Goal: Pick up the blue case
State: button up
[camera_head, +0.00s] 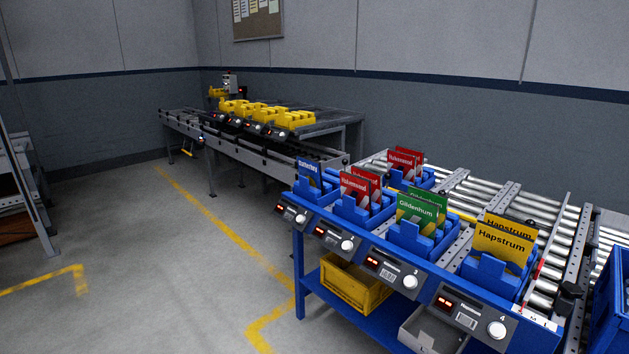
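A thin blue case (308,170) with small white lettering stands upright in the leftmost blue holder (313,190) on the near bench. It leans back a little, and its lower part is hidden by the holder. Its lettering is too small to read surely. My gripper is not in view.
Red cases (356,188), green cases (416,212) and yellow cases (501,243) stand in nearby holders, with more red cases (404,162) behind. A roller conveyor (480,190) runs behind. A yellow bin (350,285) sits below. Floor left of the bench is clear.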

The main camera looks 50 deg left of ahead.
aim_at(309, 168)
jog(key=j, duration=5.5)
